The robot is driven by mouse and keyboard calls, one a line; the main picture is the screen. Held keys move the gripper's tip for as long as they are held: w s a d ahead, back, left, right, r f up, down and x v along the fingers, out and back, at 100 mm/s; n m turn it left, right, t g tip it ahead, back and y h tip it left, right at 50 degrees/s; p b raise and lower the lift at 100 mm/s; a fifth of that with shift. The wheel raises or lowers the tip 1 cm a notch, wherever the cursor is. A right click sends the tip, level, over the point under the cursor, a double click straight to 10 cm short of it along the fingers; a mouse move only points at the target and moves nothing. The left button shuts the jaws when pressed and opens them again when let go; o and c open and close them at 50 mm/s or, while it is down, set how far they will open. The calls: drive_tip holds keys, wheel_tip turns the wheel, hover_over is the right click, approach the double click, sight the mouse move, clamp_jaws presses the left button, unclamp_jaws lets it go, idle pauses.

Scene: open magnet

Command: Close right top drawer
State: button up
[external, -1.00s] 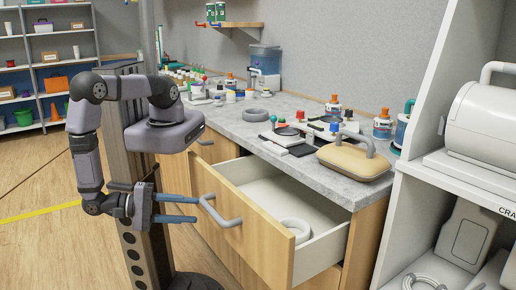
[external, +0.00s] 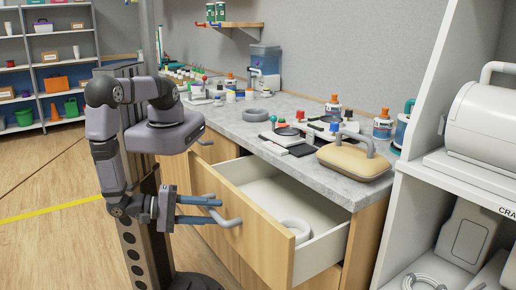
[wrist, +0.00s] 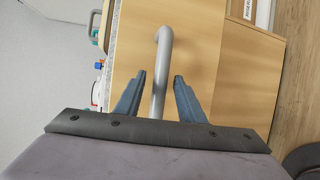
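The right top drawer (external: 258,225) is pulled out of the wooden cabinet, with its light interior showing. Its grey bar handle (external: 230,222) is on the drawer front. My gripper (external: 218,211) is at the drawer front, with its blue fingers pointing at the handle. In the wrist view my gripper (wrist: 157,85) is open, and the handle (wrist: 161,75) runs between the two fingers with a gap on each side. A pale ring (external: 296,229) lies inside the drawer.
The grey countertop (external: 237,128) above holds a tan case (external: 352,160), bottles and small lab items. A white shelf unit (external: 440,100) stands at the right. Wooden floor is open at the left.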

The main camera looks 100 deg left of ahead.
drive_tip(key=shift+w+a+f, duration=0.1)
drive_tip(key=shift+w+a, duration=0.05)
drive_tip(key=shift+w, duration=0.2)
drive_tip(key=shift+c, duration=0.6)
clamp_jaws()
drive_tip(key=w+a+p, duration=0.1)
drive_tip(key=w+a, duration=1.3)
drive_tip(key=shift+a, duration=0.15)
drive_tip(key=shift+o, duration=0.6)
unclamp_jaws()
drive_tip(key=shift+w+a, duration=0.1)
drive_tip(key=shift+w, duration=0.1)
drive_tip(key=shift+s, duration=0.1)
